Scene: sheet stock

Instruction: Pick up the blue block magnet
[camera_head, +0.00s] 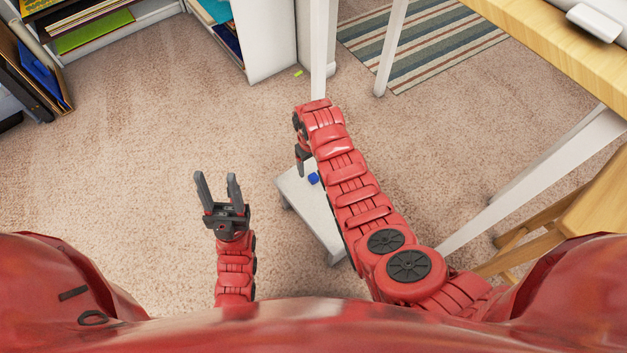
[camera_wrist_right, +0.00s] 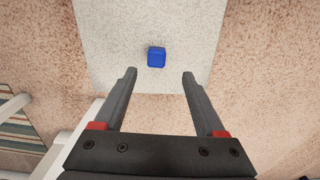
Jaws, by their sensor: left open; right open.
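The blue block magnet (camera_head: 313,178) lies on a small white table (camera_head: 325,225) in the head view, just left of my right forearm. In the right wrist view the blue block magnet (camera_wrist_right: 156,57) sits on the pale tabletop (camera_wrist_right: 110,40), beyond the fingertips and roughly in line with the gap between them. My right gripper (camera_wrist_right: 160,75) is open and empty, apart from the block. In the head view my right gripper (camera_head: 301,165) points down over the table and is partly hidden by its wrist. My left gripper (camera_head: 217,178) is open and empty over the carpet, left of the table.
A wooden table (camera_head: 545,50) with white legs stands at the upper right, with a wooden chair (camera_head: 590,205) below it. A striped rug (camera_head: 420,45) lies at the back. White shelves (camera_head: 270,40) stand at the upper left. Carpet (camera_head: 130,160) at left is clear.

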